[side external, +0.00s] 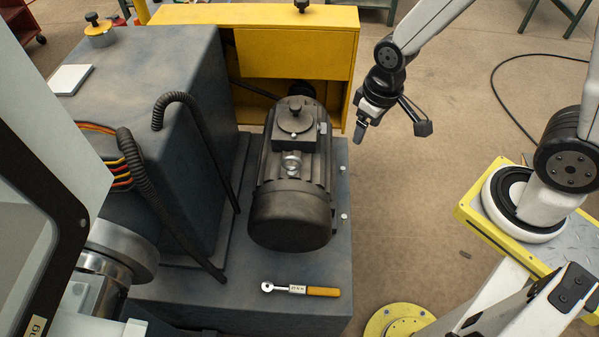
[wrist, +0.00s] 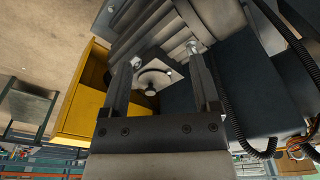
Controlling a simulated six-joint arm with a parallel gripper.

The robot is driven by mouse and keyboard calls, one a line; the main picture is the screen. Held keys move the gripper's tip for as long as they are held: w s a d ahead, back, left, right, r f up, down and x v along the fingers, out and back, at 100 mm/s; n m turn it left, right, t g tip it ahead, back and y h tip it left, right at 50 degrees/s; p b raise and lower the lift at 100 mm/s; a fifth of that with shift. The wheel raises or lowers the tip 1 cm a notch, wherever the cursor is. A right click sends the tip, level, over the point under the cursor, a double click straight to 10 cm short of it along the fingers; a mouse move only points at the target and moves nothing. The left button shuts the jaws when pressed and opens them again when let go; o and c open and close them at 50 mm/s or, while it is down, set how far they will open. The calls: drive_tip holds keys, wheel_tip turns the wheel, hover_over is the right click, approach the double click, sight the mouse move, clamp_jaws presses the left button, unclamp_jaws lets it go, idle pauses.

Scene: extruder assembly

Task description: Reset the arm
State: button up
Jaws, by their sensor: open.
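My gripper (side external: 361,131) hangs in the air to the right of the dark motor (side external: 292,200) in the side view, near the yellow cabinet's right end. It is apart from everything there. In the wrist view my gripper (wrist: 163,58) has its two fingers spread, with nothing held between them. Behind the fingers the wrist view shows ribbed grey metal (wrist: 150,28) and a plate with a dark knob (wrist: 150,88). My arm comes down from the upper right of the side view.
The motor stands on a dark base (side external: 240,317), where a ratchet wrench (side external: 300,290) with an orange handle lies. A yellow cabinet (side external: 290,52) stands behind. Black hoses (side external: 165,215) arch at left. A yellow-edged pedestal (side external: 545,255) stands at right. Floor between base and pedestal is mostly clear.

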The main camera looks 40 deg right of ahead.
drive_tip(key=shift+m+t, duration=0.7)
drive_tip(key=shift+s+d+r, duration=0.25)
drive_tip(key=shift+d+r, duration=0.35)
drive_tip(key=shift+s+d+r, duration=0.25)
drive_tip(key=shift+d+r, duration=0.35)
drive_tip(key=shift+s+d+r, duration=0.25)
drive_tip(key=shift+d+r, duration=0.35)
